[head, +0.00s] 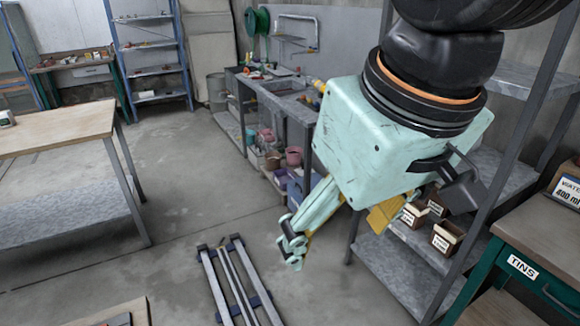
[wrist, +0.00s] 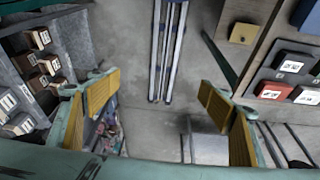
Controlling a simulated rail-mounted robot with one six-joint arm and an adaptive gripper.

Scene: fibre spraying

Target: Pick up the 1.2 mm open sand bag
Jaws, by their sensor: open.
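My gripper (head: 340,232) hangs in front of the metal shelf rack at right in the head view. Small brown open-topped bags with white labels stand on the rack, one bag (head: 415,213) partly behind the gripper and another bag (head: 447,237) lower right. In the wrist view several labelled bags (wrist: 40,38) stand at upper left, outside the left finger. The labels are too small to read, so I cannot tell which is 1.2 mm.
The rack's lower shelf (head: 395,268) has bare room. A green bench marked TINS (head: 523,267) stands at right. A floor rail (head: 238,285) runs below the gripper. A wooden-topped table (head: 60,135) is at left.

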